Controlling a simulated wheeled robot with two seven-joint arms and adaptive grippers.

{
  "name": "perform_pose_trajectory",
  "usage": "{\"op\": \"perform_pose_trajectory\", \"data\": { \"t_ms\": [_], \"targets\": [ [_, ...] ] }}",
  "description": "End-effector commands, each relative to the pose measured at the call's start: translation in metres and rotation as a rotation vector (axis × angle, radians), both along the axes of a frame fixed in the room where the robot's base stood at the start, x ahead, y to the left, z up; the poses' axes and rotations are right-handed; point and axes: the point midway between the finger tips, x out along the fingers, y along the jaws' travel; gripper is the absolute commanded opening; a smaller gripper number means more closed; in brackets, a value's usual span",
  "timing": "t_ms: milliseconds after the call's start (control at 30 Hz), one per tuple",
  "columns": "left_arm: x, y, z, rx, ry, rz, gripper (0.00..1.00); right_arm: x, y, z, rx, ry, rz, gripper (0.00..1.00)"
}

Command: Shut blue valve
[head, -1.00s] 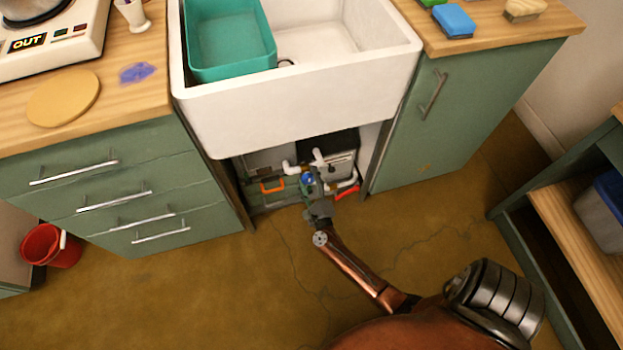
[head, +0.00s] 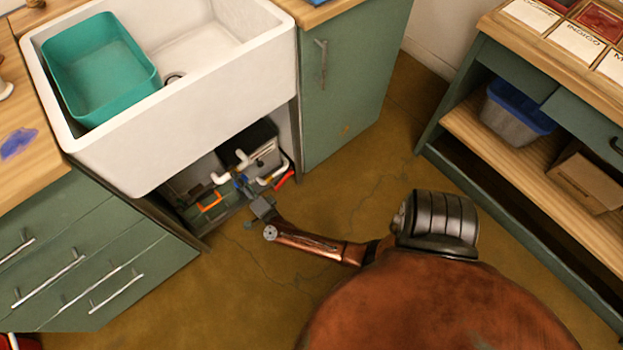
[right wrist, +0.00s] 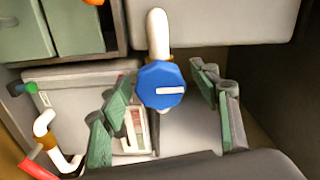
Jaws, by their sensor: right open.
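The blue valve (right wrist: 161,86) is an octagonal knob with a white stripe on its face, seen close up in the right wrist view. The stripe lies nearly level across the picture. A white pipe (right wrist: 158,35) runs upward behind it. My right gripper (right wrist: 161,80) is open, with one green-grey finger on each side of the knob and a gap to both. In the head view, my right gripper (head: 252,194) is at the opening under the sink, small and partly mixed with the pipes. My left gripper is not in view.
The sink (head: 210,100) overhangs the opening, with cabinets on both sides. An orange handle (head: 210,202) and a red handle (head: 284,180) are close to my right gripper. A white elbow pipe (right wrist: 50,140) stands at lower left in the wrist view. The floor in front is clear.

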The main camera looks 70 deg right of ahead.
Motion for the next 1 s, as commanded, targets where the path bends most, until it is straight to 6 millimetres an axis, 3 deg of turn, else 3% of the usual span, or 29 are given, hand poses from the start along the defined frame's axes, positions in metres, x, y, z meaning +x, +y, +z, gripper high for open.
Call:
{"op": "perform_pose_trajectory", "data": {
  "t_ms": [733,1000],
  "targets": [
    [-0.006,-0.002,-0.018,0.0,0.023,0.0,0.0,-0.001,-0.001,-0.003,-0.669,0.41,0.001,0.56],
    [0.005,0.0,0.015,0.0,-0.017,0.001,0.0,-0.045,0.028,0.005,-0.669,0.409,0.0,0.56]
  ]
}}
